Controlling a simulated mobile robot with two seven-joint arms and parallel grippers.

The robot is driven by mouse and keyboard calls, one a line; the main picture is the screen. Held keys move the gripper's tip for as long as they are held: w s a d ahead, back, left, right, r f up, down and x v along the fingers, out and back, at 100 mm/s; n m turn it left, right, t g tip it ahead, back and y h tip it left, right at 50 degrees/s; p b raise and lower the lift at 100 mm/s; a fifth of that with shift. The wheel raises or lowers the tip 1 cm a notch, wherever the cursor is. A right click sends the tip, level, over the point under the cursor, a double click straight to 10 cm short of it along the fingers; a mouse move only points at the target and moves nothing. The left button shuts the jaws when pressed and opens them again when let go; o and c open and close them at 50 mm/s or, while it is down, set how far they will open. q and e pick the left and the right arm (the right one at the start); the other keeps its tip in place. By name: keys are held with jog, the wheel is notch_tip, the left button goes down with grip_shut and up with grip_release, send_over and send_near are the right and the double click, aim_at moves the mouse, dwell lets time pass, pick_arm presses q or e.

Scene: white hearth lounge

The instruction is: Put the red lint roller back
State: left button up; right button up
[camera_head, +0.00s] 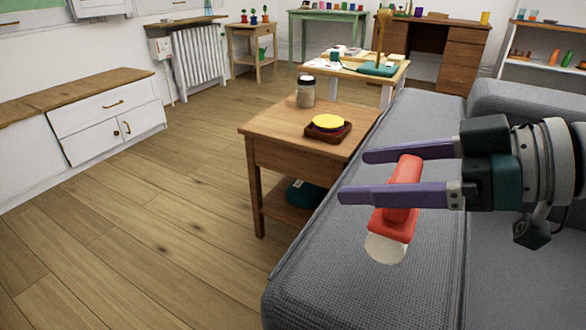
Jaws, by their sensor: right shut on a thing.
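The red lint roller (402,205) has a red handle and body and a whitish roll at its lower end. My right gripper (353,176) reaches in from the right with two purple fingers. It is shut on the lint roller, which sits between the fingers with its white end pointing down and toward me. The roller appears above the grey sofa; I cannot tell whether it touches the cushion. My left gripper is not in view.
A wooden side table (270,126) beside the sofa (320,270) carries a jar (306,92) and a small brown tray (341,135) with a yellow disc. A dark teal item (303,193) lies on its lower shelf. The wooden floor at left is clear.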

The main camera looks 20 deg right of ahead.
notch_tip(320, 180, down, 5)
jog(key=shift+r+b, duration=0.2)
jog(key=shift+b, duration=0.7)
jog(key=shift+f, duration=0.35)
jog(key=shift+f, duration=0.1)
jog(key=shift+f+b, duration=0.15)
jog(key=shift+b, duration=0.15)
jog(key=o, duration=1.2)
jog(key=shift+c, duration=0.2)
jog(key=shift+r, duration=0.25)
jog(key=shift+s+d+r+p, duration=0.1)
jog(key=shift+s+d+p, duration=0.05)
jog(key=shift+p, duration=0.2)
jog(key=v, duration=1.1)
jog(key=shift+s+d+p, duration=0.2)
jog(key=shift+p, duration=0.2)
jog(key=shift+r, duration=0.1)
